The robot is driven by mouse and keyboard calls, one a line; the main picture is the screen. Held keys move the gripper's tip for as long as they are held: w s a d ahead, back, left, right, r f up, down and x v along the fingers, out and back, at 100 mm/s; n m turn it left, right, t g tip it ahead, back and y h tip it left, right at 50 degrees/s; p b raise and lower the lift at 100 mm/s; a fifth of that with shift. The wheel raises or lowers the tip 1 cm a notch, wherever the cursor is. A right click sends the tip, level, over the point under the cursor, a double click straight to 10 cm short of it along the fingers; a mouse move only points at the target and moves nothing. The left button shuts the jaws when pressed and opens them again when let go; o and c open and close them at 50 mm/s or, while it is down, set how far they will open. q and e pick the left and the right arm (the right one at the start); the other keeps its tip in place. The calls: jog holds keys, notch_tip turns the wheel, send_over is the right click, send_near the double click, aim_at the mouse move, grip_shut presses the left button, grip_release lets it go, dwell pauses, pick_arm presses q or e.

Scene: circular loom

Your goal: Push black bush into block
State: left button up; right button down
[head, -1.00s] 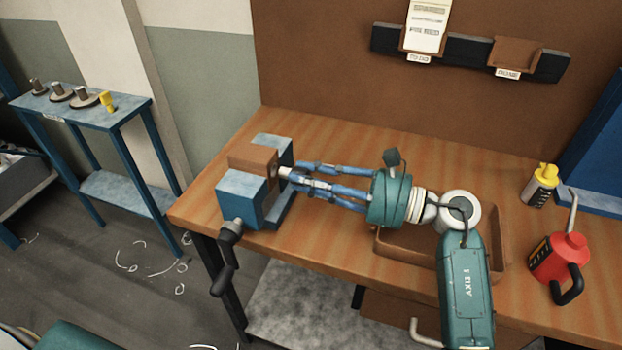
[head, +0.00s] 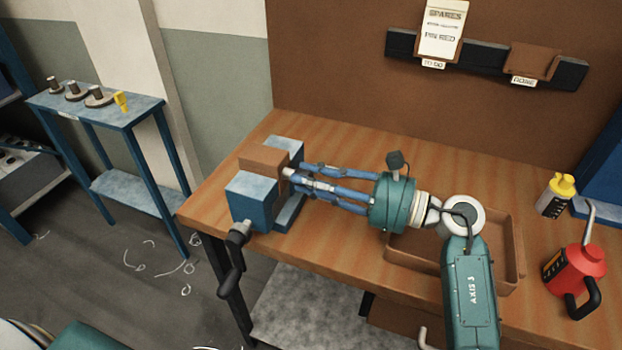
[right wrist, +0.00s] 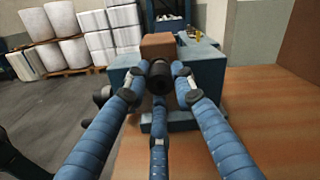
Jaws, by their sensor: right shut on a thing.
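The brown block (head: 262,158) is clamped between the jaws of a blue vise (head: 252,200) at the left end of the bench. The block also shows in the right wrist view (right wrist: 157,44). My right gripper (head: 290,176) reaches in from the right, its fingertips close to the block's right face. In the right wrist view the black bush (right wrist: 158,77) sits between the fingertips, its end towards the camera and the block just beyond. The gripper is shut on it. Whether the bush touches or enters the block is hidden. My left gripper is not in view.
A shallow brown tray (head: 510,240) lies beneath my right arm. A red oil can (head: 578,270) and a yellow-capped bottle (head: 555,197) stand at the right. A blue side stand (head: 140,110) holds several small parts at the left. The vise handle (head: 233,265) hangs over the bench's front edge.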

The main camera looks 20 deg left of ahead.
jog(key=shift+a, duration=0.2)
jog(key=shift+a+b, duration=0.45)
jog(key=shift+a, duration=0.2)
jog(key=c, duration=1.4)
grip_release()
jog(key=shift+o, duration=0.2)
jog(key=shift+d, duration=0.1)
jog(key=d, duration=1.2)
jog(key=shift+s, duration=0.15)
